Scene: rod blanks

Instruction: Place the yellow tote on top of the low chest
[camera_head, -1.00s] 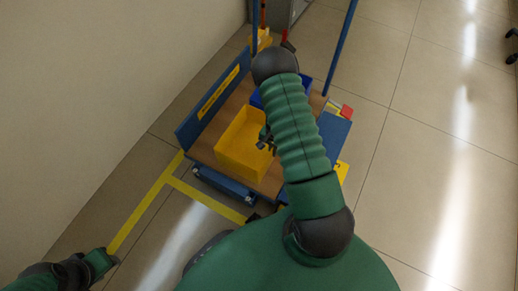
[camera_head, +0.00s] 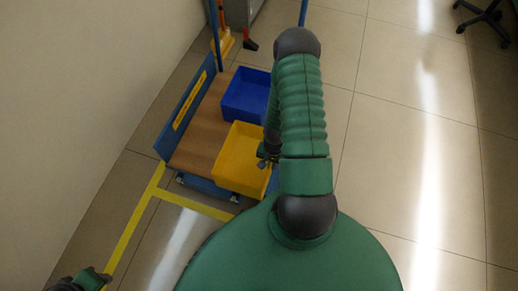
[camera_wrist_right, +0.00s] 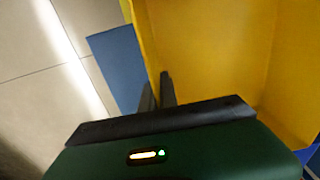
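The yellow tote (camera_head: 238,160) sits on the wooden deck of a blue cart, near its front edge. It is open-topped and looks empty. My right gripper (camera_head: 264,162) is at the tote's right wall. In the right wrist view its two fingers (camera_wrist_right: 157,92) are close together at the wall of the tote (camera_wrist_right: 205,45), one on each side of the rim, and appear to pinch it. My left gripper (camera_head: 96,278) is at the lower left, over the floor, away from the tote; its fingers are not clear. I cannot identify a low chest in view.
A blue tote (camera_head: 246,95) stands behind the yellow one on the cart (camera_head: 198,130). Blue posts rise at the cart's far end. A grey cabinet (camera_head: 240,12) stands behind. A wall is on the left, and open tiled floor (camera_head: 400,150) on the right.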

